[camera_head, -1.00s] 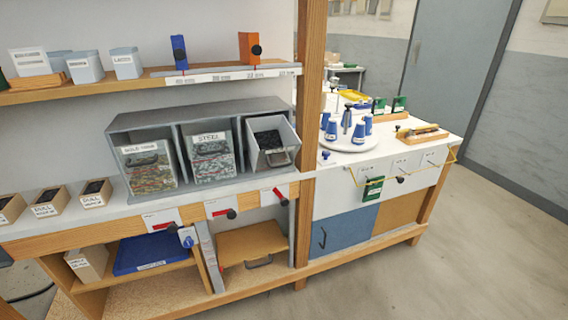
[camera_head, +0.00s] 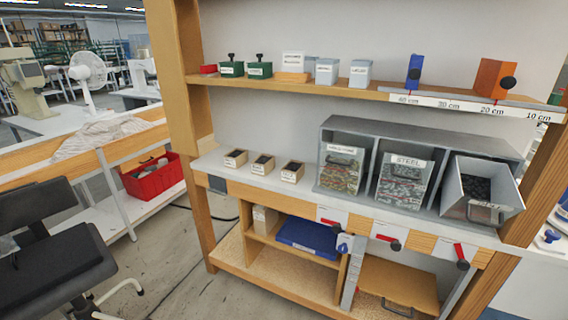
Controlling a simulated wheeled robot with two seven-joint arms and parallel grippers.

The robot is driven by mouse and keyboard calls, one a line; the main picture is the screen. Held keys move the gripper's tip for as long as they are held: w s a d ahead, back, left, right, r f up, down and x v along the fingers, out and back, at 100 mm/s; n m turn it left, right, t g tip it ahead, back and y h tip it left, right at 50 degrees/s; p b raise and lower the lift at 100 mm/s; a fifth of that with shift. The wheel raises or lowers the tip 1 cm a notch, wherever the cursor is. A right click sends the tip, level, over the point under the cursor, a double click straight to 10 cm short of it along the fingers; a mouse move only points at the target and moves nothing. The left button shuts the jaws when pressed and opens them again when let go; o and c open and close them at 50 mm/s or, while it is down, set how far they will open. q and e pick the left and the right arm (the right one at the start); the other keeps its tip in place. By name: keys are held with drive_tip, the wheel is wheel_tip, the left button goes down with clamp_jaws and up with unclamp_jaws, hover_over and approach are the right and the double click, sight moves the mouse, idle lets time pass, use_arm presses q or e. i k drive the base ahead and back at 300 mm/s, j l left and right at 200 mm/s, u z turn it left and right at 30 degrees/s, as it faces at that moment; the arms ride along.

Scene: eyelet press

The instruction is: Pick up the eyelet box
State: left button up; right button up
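No box has a label that I can clearly read as eyelets, so I cannot tell which one is the eyelet box. Three small open cardboard boxes with dark contents stand in a row on the counter: the left box (camera_head: 236,159), the middle box (camera_head: 263,164) and the right box (camera_head: 292,172). To their right, a grey rack holds a clear-fronted bin (camera_head: 341,169), a bin labelled STEEL (camera_head: 404,179) and a tilted open bin (camera_head: 482,190) with dark contents. Neither of my grippers is in view.
The upper shelf (camera_head: 380,95) carries green boxes (camera_head: 259,69), pale containers (camera_head: 327,71), a blue block (camera_head: 414,72) and an orange block (camera_head: 494,80). A blue tray (camera_head: 308,237) lies below the counter. A black chair (camera_head: 50,250) and red crate (camera_head: 152,177) are at left.

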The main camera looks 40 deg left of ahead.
sight(235, 159)
drive_tip(key=u, duration=1.75)
